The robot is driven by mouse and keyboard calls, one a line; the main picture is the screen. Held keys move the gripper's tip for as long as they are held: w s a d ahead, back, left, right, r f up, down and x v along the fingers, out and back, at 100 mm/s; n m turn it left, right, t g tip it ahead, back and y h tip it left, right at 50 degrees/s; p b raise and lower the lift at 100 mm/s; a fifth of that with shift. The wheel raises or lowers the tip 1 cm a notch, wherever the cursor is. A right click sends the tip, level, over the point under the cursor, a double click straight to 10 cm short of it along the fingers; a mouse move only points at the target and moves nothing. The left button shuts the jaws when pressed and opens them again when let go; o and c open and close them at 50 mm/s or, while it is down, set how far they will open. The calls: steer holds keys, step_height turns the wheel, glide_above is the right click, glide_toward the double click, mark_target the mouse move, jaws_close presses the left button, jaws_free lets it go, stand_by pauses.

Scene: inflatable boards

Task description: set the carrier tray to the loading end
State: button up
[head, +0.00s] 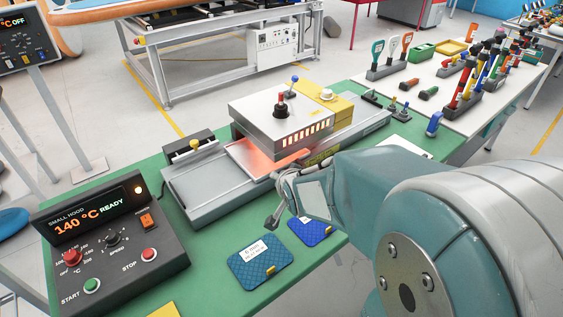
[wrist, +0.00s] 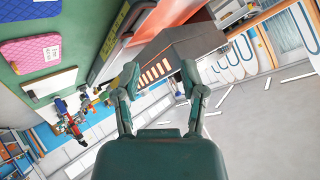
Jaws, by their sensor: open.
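A small hood (head: 280,118) with glowing orange slots stands over a grey rail bed (head: 200,182) on the green table. A flat plate (head: 262,158), lit orange, shows in the hood's mouth; it looks like the carrier tray, and its far part is hidden under the hood. A knob with a yellow top (head: 194,145) stands at the bed's left end, by a black box. My gripper (head: 280,200) is in front of the bed, near the hood's front right. In the wrist view my gripper (wrist: 159,74) is open and empty, with the hood (wrist: 165,55) beyond its fingers.
A control box (head: 110,240) reading 140 °C READY stands at the table's front left. A teal pad (head: 258,265) and a blue pad (head: 311,231) lie in front of the bed. Tool racks (head: 388,68) stand on the white table.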

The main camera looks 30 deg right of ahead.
steer(key=w+d+f+m+t, duration=0.1)
steer(key=d+f+m, duration=0.1)
steer(key=f+m, duration=0.1)
steer(key=d+f+m+t, duration=0.2)
steer(key=d+f+m, duration=0.1)
steer(key=f, duration=0.1)
steer(key=w+d+f+m+t, duration=0.1)
steer(key=d+f+m, duration=0.1)
steer(key=f+m, duration=0.1)
steer(key=shift+w+d+f+h, duration=0.35)
steer(key=shift+f+h, duration=0.05)
steer(key=shift+f, duration=0.1)
steer(key=shift+s+d+f+m+t, duration=0.15)
steer(key=shift+d+f+m+t, duration=0.15)
steer(key=shift+m+t, duration=0.2)
steer(key=x, duration=1)
steer(key=shift+w, duration=0.35)
jaws_close()
